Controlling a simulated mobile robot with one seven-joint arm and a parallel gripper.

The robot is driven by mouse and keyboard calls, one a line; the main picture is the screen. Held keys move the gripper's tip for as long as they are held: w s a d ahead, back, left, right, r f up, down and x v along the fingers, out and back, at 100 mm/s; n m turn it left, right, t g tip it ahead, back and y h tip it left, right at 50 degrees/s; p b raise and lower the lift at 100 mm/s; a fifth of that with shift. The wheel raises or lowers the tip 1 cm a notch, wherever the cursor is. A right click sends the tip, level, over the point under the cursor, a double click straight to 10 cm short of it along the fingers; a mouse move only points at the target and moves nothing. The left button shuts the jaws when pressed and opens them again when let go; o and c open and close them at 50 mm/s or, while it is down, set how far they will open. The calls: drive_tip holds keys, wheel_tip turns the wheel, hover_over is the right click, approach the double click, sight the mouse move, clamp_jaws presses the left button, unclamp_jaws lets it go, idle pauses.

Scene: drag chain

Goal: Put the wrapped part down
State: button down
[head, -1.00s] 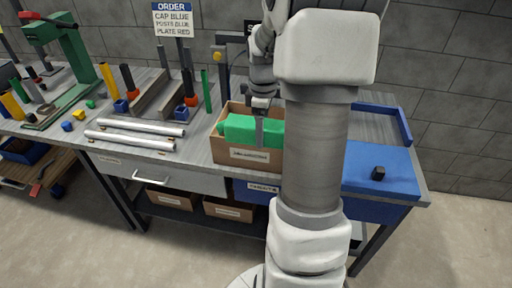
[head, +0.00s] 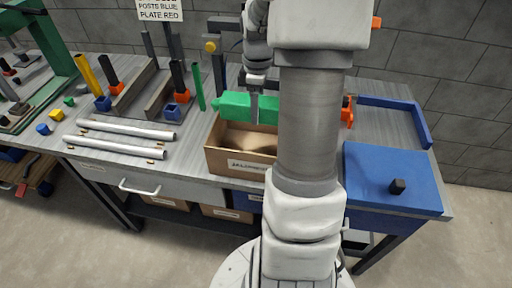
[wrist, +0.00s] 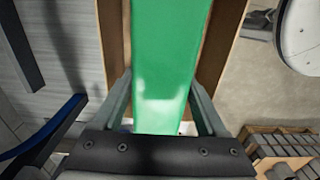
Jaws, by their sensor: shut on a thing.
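The wrapped part is a long green block (head: 232,103). In the head view it is above the back of an open cardboard box (head: 222,162). My gripper (head: 255,106) comes down on it from above and is shut on it. In the wrist view the green part (wrist: 165,60) runs between the two fingers of my gripper (wrist: 160,105), with box walls (wrist: 228,45) on both sides below. The part's right end is hidden behind my arm in the head view. The box's visible inside looks empty.
Silver tubes (head: 125,128) lie on the bench (head: 190,155) at the left. Posts and fixtures stand behind them. A bare bench patch (head: 378,118) shows at the back right.

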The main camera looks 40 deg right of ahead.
drive_tip(key=b, duration=0.3)
approach(258, 147)
drive_tip(key=shift+s+a+f, duration=0.4)
drive_tip(key=shift+s+a, duration=0.15)
drive_tip(key=shift+s, duration=0.05)
drive_tip(key=shift+s+a+f, duration=0.35)
drive_tip(key=shift+s+a, duration=0.2)
drive_tip(key=shift+s, duration=0.05)
drive_tip(key=shift+f+b, duration=0.45)
drive_tip(key=shift+f, duration=1.85)
drive_tip(key=shift+f, duration=0.2)
unclamp_jaws()
drive_tip(key=shift+r, duration=0.2)
wheel_tip(258, 147, up, 12)
drive_tip(key=shift+p, duration=1.15)
